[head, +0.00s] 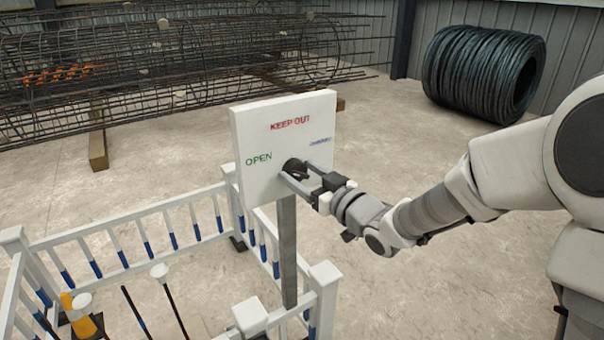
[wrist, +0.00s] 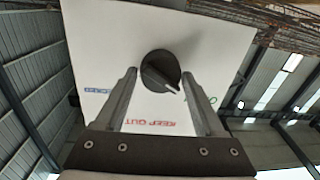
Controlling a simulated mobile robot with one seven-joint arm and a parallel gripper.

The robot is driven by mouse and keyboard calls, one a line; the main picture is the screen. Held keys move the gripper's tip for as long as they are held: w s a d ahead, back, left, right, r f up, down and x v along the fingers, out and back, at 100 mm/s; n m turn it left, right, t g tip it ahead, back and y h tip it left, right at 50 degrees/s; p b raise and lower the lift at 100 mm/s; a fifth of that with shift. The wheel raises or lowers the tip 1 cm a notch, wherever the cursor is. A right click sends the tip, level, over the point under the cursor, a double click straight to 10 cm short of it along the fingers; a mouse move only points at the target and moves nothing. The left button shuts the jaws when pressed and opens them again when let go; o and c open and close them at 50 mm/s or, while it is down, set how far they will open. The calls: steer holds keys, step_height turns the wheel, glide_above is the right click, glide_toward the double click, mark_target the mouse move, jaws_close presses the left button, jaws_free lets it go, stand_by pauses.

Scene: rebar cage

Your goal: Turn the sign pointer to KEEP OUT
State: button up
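The white sign board (head: 262,185) stands on a grey post, with red KEEP OUT (head: 290,123) at the top, green OPEN (head: 258,159) at the left and a small blue word at the right. The dark round pointer knob (wrist: 158,62) is at its middle. In the wrist view the board appears upside down, and the knob's pale mark points between KEEP OUT (wrist: 170,124) and OPEN, which a finger partly hides. My gripper (head: 297,170) is open at the board. Its fingers, also in the wrist view (wrist: 158,75), flank the knob with small visible gaps; contact cannot be told.
A dark wire coil (head: 470,72) stands back right. The floor at right is clear.

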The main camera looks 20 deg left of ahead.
steer(key=c, duration=0.9)
steer(key=shift+c, duration=0.2)
steer(key=shift+m, duration=0.3)
steer(key=m+p, duration=0.3)
steer(key=m, duration=0.2)
steer(key=shift+w+d+m, duration=0.1)
steer(key=shift+d+m, duration=0.05)
steer(key=shift+m, duration=0.15)
steer(key=m+p, duration=0.1)
steer(key=m, duration=0.1)
steer(key=m+p, duration=0.1)
steer(key=m, duration=0.1)
steer(key=m+p, duration=0.1)
steer(key=shift+f+m+t, duration=0.25)
steer(key=shift+m+t, duration=0.15)
steer(key=o, duration=1.4)
steer(key=shift+c, duration=0.2)
